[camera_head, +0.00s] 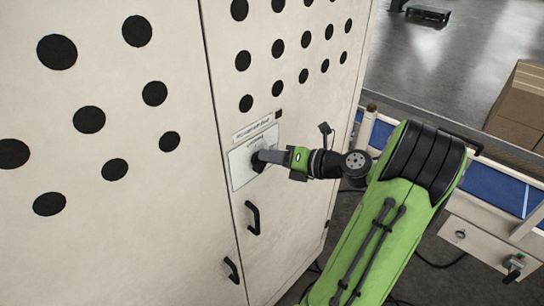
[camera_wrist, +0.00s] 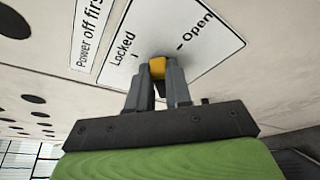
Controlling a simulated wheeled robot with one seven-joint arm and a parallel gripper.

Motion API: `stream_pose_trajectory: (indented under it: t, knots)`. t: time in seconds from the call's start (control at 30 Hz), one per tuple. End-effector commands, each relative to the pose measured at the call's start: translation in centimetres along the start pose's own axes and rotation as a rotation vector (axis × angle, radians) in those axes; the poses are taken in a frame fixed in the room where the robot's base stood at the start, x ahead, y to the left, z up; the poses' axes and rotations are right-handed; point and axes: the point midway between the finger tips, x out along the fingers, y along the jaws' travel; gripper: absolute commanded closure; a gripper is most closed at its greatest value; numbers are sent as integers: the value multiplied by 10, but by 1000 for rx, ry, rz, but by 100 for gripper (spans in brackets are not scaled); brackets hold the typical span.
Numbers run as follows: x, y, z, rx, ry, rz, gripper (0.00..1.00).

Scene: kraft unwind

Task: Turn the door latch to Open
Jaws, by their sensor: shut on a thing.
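The door latch (camera_wrist: 158,67) is a small yellow knob on a white label plate (camera_wrist: 215,48), which also shows on the cabinet door in the head view (camera_head: 243,170). The plate reads "Locked" on the left and "Open" on the right, each with a tick mark. My gripper (camera_wrist: 157,80) is shut on the latch, a finger on each side of it. The latch's yellow end shows between the fingertips, and the rest is hidden, so I cannot tell exactly which mark it points to. In the head view my gripper (camera_head: 262,160) reaches the plate from the right and covers the latch.
The cream cabinet (camera_head: 110,230) has rows of black round holes and two black handles, one below the plate (camera_head: 253,218) and one lower left (camera_head: 232,270). A blue-topped conveyor (camera_head: 490,195) stands to the right, with cardboard boxes (camera_head: 520,105) behind it.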

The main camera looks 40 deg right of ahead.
Motion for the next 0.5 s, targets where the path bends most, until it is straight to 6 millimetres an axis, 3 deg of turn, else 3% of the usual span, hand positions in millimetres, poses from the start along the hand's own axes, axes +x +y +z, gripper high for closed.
stream_pose_trajectory:
  t: [0.33,0.37,0.5]
  knots:
    - [0,-1,0,-3,0,-4,100]
    - [0,-1,0,-4,0,-4,78]
    - [0,0,0,-4,0,-4,56]
